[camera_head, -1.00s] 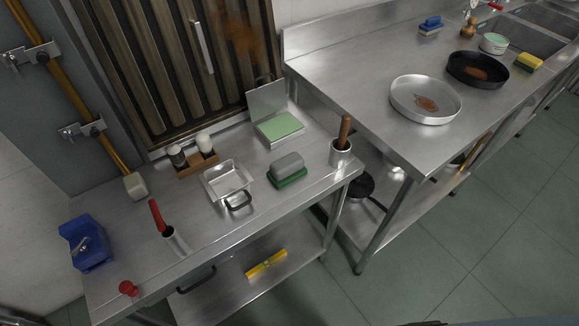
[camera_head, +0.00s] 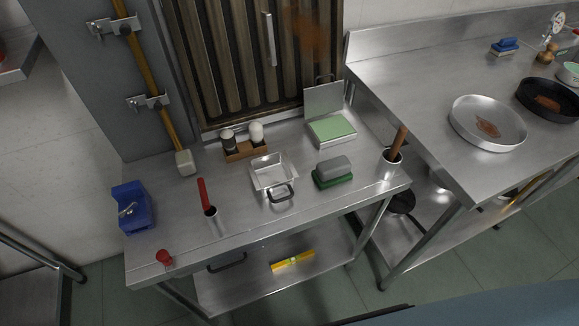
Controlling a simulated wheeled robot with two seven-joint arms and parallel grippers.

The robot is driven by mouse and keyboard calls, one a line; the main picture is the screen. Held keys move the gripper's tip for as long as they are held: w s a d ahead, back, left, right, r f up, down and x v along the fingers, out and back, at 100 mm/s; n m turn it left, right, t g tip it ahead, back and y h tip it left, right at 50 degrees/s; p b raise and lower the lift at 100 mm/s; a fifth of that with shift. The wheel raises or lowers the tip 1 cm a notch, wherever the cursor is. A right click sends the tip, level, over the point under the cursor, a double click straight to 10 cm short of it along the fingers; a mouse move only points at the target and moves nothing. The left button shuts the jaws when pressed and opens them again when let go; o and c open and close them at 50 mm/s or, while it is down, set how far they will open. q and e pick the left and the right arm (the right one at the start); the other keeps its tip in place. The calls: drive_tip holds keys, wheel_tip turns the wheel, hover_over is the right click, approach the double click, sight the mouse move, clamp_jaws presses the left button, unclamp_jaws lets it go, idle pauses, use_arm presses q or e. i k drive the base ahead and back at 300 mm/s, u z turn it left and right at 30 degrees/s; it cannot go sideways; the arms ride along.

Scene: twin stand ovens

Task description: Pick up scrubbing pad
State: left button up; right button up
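A green pad with a grey block-shaped grip on top (camera_head: 333,171) lies on the front right part of the lower steel table (camera_head: 240,222); it looks like the scrubbing pad. Another light green pad (camera_head: 332,129) lies in an open metal box (camera_head: 323,99) behind it, at the table's back right. Nothing covers either of them. Neither of my grippers is in view.
A metal tray with a black handle (camera_head: 270,176) sits left of the grey-topped pad, and a metal cup with a wooden handle (camera_head: 393,163) stands to its right. A red-handled tool (camera_head: 206,197), blue box (camera_head: 133,207) and shakers (camera_head: 243,142) stand further left. A higher steel counter (camera_head: 425,85) adjoins at right.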

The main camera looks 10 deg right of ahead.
sight(327, 172)
drive_tip(key=u, duration=1.45)
drive_tip(key=k, duration=0.65)
drive_tip(key=z, duration=0.7)
